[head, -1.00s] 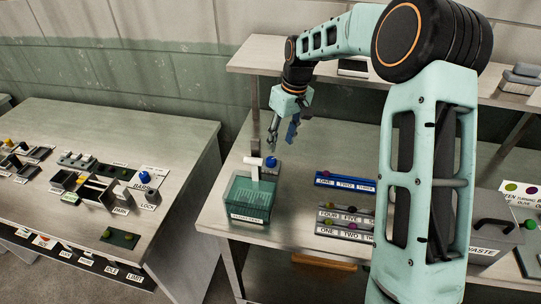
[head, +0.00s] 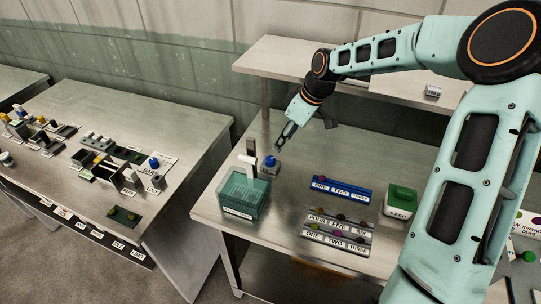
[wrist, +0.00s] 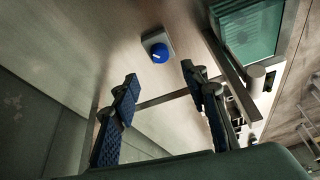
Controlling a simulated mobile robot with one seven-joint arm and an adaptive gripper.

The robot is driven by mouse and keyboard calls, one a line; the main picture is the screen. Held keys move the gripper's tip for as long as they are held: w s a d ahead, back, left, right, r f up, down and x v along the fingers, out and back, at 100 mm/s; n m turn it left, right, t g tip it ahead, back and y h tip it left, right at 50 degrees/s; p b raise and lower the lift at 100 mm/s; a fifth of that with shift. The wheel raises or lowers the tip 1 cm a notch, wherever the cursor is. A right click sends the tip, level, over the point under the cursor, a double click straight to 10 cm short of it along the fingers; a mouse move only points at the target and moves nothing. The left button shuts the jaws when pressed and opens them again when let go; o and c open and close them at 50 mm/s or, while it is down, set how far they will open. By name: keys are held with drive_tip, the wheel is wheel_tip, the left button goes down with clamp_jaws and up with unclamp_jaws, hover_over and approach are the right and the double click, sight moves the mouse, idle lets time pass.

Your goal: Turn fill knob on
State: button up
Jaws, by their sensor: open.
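A round blue knob (head: 270,160) sits on a small grey base on the bench, just right of the teal tank (head: 238,197). I take it for the fill knob; no label on it is readable. In the wrist view the blue knob (wrist: 159,54) has a pale mark on its face and shows ahead of the fingertips, in line with the gap between them. My gripper (head: 283,142) is open and empty, pointing down just beyond and above the knob, apart from it. In the wrist view its two blue-padded fingers (wrist: 160,74) stand wide apart.
A grey post (head: 251,150) with a white spout stands beside the tank, close left of the knob. A blue labelled rack (head: 342,190), grey racks (head: 338,229) and a green-topped KEEP box (head: 401,201) lie to the right. A raised shelf (head: 290,52) runs behind.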

sight(271, 159)
drive_tip(key=p+x, duration=0.1)
drive_tip(key=x, duration=0.9)
drive_tip(key=shift+w+a+f, duration=0.1)
drive_tip(key=shift+a+f, duration=0.2)
clamp_jaws()
